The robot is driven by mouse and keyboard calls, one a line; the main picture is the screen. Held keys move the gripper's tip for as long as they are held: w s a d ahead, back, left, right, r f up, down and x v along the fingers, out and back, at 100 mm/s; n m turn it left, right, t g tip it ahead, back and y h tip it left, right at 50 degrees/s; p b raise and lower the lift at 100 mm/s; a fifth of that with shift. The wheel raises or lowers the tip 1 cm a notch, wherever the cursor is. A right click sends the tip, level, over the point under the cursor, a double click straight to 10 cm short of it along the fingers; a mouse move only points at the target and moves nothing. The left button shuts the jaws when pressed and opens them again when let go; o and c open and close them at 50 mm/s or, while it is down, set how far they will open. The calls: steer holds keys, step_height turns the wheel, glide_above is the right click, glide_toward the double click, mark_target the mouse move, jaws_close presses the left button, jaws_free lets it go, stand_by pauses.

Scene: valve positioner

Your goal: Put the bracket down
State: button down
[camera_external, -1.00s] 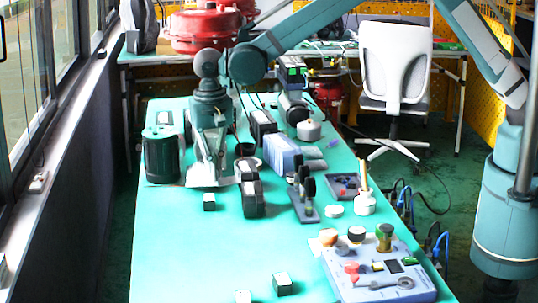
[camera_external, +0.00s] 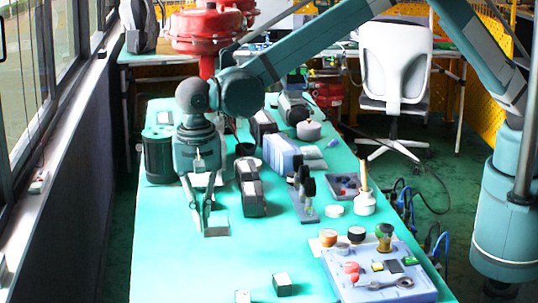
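My gripper (camera_external: 203,212) is at the left-middle of the green table, pointing down. Its fingers are around a pale grey metal bracket (camera_external: 216,228), and it looks shut on it. The bracket's flat lower part shows just right of and below the fingertips, at or very near the table top. The fingers hide part of the bracket, and I cannot tell whether it touches the table.
A grey panel with parts (camera_external: 375,270) lies at front right, with a small dark block (camera_external: 283,284) nearby. The table's front left is clear.

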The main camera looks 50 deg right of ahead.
steer(key=shift+f, duration=0.1)
stand_by(0.3)
steer(key=shift+f+b, duration=0.35)
steer(key=shift+f, duration=2.7)
steer(key=shift+f, duration=1.85)
steer(key=shift+f+b, duration=0.2)
steer(key=shift+b, duration=0.15)
steer(key=c, duration=2.7)
jaws_free()
steer(key=shift+r, duration=0.15)
step_height(320, 180, up, 12)
steer(key=shift+a+r+p, duration=0.1)
steer(key=shift+p, duration=0.65)
